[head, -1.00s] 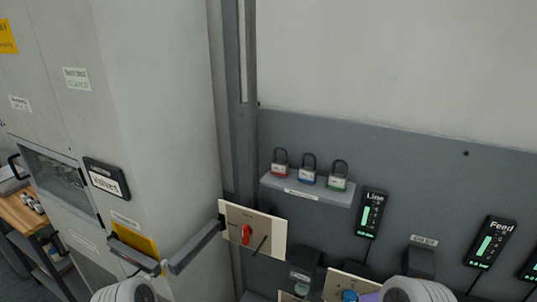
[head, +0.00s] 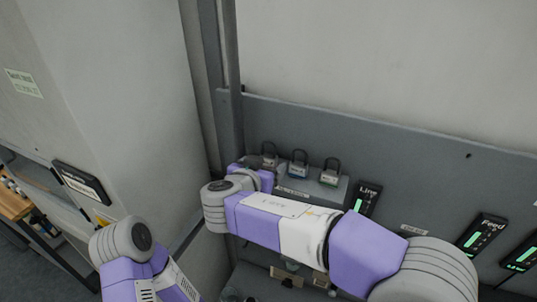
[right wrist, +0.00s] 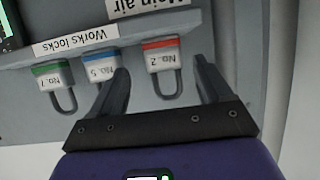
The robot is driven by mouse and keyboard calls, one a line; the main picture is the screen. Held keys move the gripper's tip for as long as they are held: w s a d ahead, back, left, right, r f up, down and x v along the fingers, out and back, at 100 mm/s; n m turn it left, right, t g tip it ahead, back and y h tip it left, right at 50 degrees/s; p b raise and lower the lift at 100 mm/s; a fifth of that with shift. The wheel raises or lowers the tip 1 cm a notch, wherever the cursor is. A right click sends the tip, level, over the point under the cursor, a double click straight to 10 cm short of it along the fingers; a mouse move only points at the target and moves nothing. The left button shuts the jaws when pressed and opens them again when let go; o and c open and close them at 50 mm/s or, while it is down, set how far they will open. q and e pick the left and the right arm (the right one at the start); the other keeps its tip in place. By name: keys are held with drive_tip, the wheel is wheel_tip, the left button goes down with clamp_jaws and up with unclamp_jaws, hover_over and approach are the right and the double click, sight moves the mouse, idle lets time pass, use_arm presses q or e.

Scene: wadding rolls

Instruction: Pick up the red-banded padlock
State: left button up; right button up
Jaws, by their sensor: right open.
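The red-banded padlock (right wrist: 163,57), marked No. 2, stands at one end of a small shelf (right wrist: 100,45) labelled "Works locks". In the right wrist view the scene appears upside down. My right gripper (right wrist: 162,72) is open, with one finger to either side of this padlock and its shackle pointing into the gap. I cannot tell whether a finger touches it. In the head view the padlock (head: 269,153) is partly hidden by my right arm and gripper. My left forearm shows at the bottom left of the head view; its gripper is out of frame.
The blue-banded padlock (right wrist: 98,66) stands close beside one finger, with the green-banded padlock (right wrist: 54,82) beyond it. A "Line" gauge (head: 367,199) is mounted right of the shelf. A tall grey cabinet (head: 130,100) stands to the left. The wall above is bare.

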sight(267, 160)
drive_tip(key=shift+w+d+p, duration=0.2)
drive_tip(key=shift+w+p, duration=0.55)
drive_tip(key=shift+w, duration=0.05)
drive_tip(key=x, duration=0.3)
drive_tip(key=shift+w+a+f+p, duration=0.15)
drive_tip(key=shift+w+f+p, duration=0.05)
drive_tip(key=shift+w+p, duration=0.1)
drive_tip(key=shift+s+r, duration=0.1)
drive_tip(key=shift+s, duration=0.25)
drive_tip(key=shift+w, duration=0.2)
drive_tip(key=c, duration=0.6)
drive_tip(key=shift+s, duration=0.1)
drive_tip(key=c, duration=0.5)
